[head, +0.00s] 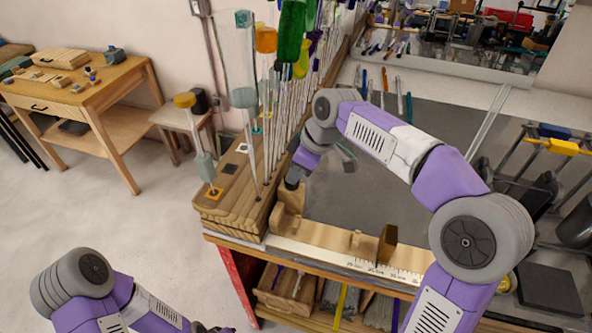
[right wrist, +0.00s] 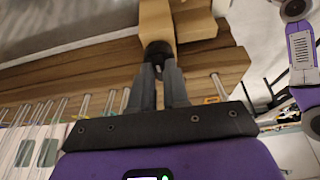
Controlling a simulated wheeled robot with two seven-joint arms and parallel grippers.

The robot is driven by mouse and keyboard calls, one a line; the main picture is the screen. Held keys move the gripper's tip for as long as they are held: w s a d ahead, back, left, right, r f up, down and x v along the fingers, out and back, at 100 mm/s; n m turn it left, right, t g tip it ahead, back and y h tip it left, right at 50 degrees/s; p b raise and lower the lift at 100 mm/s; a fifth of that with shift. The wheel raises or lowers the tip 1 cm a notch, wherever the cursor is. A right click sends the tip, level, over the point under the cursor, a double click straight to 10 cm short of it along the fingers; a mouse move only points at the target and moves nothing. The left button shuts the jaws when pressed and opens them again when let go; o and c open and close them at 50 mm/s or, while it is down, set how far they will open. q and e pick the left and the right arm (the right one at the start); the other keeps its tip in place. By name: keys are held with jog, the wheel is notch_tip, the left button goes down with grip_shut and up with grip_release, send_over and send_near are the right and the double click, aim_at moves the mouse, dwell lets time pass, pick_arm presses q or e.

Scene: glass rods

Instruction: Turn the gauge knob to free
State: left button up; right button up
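The gauge is a wooden bar with a white ruler strip (head: 335,258) along the bench's front edge. A pale wooden block (head: 287,211) stands at its left end; a pale block also shows in the right wrist view (right wrist: 190,24). A dark round knob (right wrist: 158,50) sits against that block. My right gripper (right wrist: 160,68) has its two grey fingers on either side of the knob, with the tips touching it. In the head view my right gripper (head: 293,180) is above the block, and its fingers are mostly hidden. My left gripper (head: 212,329) barely shows at the bottom edge.
A wooden rack (head: 235,211) with tall glass rods and coloured pieces stands left of my right gripper. A dark brown block (head: 388,245) stands by the ruler. A grey mat (head: 345,205) covers the bench. Drawers and bins sit below.

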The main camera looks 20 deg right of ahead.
jog(key=o, duration=0.4)
jog(key=shift+c, duration=0.2)
jog(key=p+v, duration=0.1)
jog(key=v, duration=0.6)
jog(key=shift+r+p, duration=0.25)
jog(key=shift+p, duration=0.1)
jog(key=shift+d, duration=0.15)
